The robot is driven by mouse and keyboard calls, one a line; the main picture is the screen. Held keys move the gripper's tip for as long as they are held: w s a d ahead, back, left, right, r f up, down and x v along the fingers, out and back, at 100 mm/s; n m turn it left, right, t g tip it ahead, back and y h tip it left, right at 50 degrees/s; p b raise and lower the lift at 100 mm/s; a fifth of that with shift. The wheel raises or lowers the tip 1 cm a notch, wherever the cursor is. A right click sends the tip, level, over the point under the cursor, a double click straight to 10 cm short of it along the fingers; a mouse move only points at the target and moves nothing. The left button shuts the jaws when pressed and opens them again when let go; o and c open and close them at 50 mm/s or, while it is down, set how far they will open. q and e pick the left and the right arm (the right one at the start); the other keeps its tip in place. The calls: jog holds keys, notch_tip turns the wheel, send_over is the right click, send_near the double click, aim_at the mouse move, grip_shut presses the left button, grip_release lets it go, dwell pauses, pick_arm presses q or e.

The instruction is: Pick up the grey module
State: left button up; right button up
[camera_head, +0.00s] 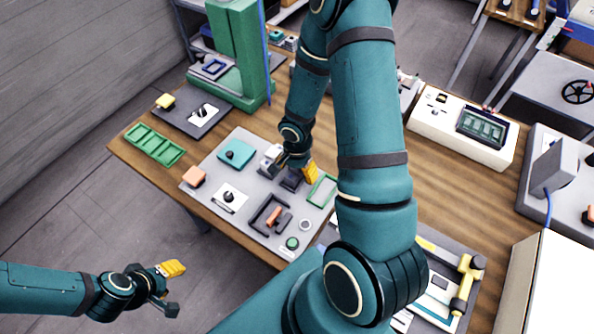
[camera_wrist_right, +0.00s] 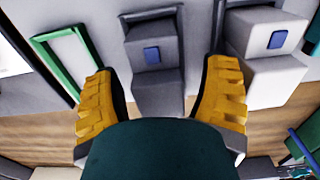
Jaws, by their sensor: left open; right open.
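The grey module (camera_wrist_right: 155,85), a dark grey stepped block with a small blue square on it, lies between the fingers of my right gripper in the right wrist view. In the head view the grey module (camera_head: 291,180) is partly hidden beneath the gripper. My right gripper (camera_head: 296,167) is open over it; its yellow-padded fingers (camera_wrist_right: 162,90) stand apart on either side with visible gaps to the block. My left gripper (camera_head: 170,285) is open and empty, off the table at the lower left.
A white module (camera_wrist_right: 270,60) sits beside the grey one. A green frame (camera_head: 322,190) is on the other side. A green column (camera_head: 240,50) stands behind.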

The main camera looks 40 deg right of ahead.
grip_shut()
notch_tip(320, 180, up, 10)
jog(key=shift+r+p, duration=0.1)
jog(key=shift+p, duration=0.7)
jog(key=shift+s, duration=0.15)
